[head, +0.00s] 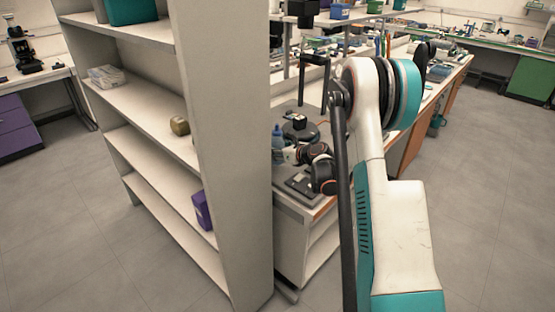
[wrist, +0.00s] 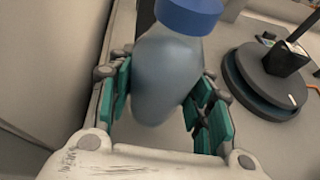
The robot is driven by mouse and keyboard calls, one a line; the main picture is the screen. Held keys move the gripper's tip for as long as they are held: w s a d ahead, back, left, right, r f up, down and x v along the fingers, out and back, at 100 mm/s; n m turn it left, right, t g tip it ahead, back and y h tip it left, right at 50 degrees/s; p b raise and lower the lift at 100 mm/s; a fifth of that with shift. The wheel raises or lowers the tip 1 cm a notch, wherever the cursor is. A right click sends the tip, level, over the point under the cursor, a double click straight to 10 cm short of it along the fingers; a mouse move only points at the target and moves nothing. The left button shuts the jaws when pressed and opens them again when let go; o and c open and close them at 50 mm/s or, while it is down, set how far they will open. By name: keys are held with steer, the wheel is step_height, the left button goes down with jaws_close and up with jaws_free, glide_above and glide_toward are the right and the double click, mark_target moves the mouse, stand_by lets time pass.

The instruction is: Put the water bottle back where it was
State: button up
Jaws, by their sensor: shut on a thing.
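The water bottle (wrist: 165,75) is translucent blue with a darker blue cap (wrist: 188,14). In the wrist view it is between the two teal-padded fingers of my gripper (wrist: 160,95), which is shut on it. The bottle looks tilted in that view. In the head view the bottle (head: 278,143) shows partly at the right edge of the shelf unit, above the bench, with my gripper (head: 287,153) beside it. The shelf's side panel hides part of that area. I cannot tell whether the bottle's base touches the bench.
A tall shelf unit (head: 235,130) stands just left of my gripper. A round dark stand (wrist: 265,85) is on the bench to the right of the bottle. A flat dark device (head: 303,187) lies near the bench's front edge. Clear floor (head: 485,200) is on the right.

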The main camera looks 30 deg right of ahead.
step_height(320, 180, down, 3)
steer(key=shift+f+b, duration=0.1)
steer(key=shift+b, duration=0.35)
steer(key=o, duration=1.1)
steer(key=shift+o, duration=0.2)
steer(key=p+v, duration=0.4)
steer(key=v, duration=0.8)
